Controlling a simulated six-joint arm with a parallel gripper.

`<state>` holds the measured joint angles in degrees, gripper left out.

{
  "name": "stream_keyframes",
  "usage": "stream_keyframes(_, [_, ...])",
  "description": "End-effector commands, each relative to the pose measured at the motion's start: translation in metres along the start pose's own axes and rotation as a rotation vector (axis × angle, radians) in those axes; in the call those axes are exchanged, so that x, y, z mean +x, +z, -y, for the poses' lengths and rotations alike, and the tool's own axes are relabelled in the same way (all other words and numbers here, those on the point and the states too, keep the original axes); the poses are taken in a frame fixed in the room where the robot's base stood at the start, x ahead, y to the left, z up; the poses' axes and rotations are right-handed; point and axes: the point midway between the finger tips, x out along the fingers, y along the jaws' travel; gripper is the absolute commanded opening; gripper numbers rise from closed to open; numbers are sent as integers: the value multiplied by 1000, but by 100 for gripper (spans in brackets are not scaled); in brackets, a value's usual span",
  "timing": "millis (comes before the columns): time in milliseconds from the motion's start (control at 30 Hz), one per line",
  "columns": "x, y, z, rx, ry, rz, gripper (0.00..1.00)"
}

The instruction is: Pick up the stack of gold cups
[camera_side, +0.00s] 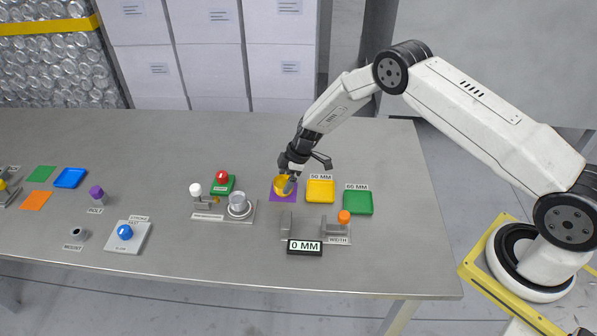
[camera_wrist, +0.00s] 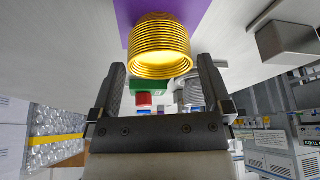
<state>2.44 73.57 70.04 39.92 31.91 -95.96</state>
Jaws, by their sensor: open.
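The stack of gold cups (camera_side: 281,184) stands on a purple mat (camera_side: 274,197) near the middle of the table in the side view. In the wrist view the stack (camera_wrist: 160,45) shows its ribbed side and bright rim, with the purple mat (camera_wrist: 190,10) behind it. My gripper (camera_side: 289,186) is at the stack in the side view and partly hides it. In the wrist view my gripper (camera_wrist: 160,75) is open, with one dark finger at each side of the stack's near end. Whether the fingers touch the cups cannot be told.
A yellow tray (camera_side: 320,190) and a green tray (camera_side: 358,202) lie to the right. A gauge with an orange knob (camera_side: 344,217) and a "0 MM" display (camera_side: 304,248) stand in front. A press fixture with a silver cup (camera_side: 238,204) is to the left.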

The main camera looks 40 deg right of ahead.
Motion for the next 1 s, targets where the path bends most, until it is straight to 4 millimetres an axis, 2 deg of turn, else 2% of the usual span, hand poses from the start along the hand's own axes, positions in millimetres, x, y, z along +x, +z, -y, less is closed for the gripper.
stream_keyframes(100, [12, 0, 0, 1, -1, 0, 100])
stream_keyframes(300, [22, 0, 0, 1, -1, 0, 100])
stream_keyframes(800, [22, 0, 0, 0, 0, -1, 100])
stream_keyframes(833, [22, 0, 0, 0, 0, -1, 97])
stream_keyframes(867, [22, 0, 0, 0, 0, -1, 87])
stream_keyframes(1000, [22, 0, 0, 0, 0, -1, 43])
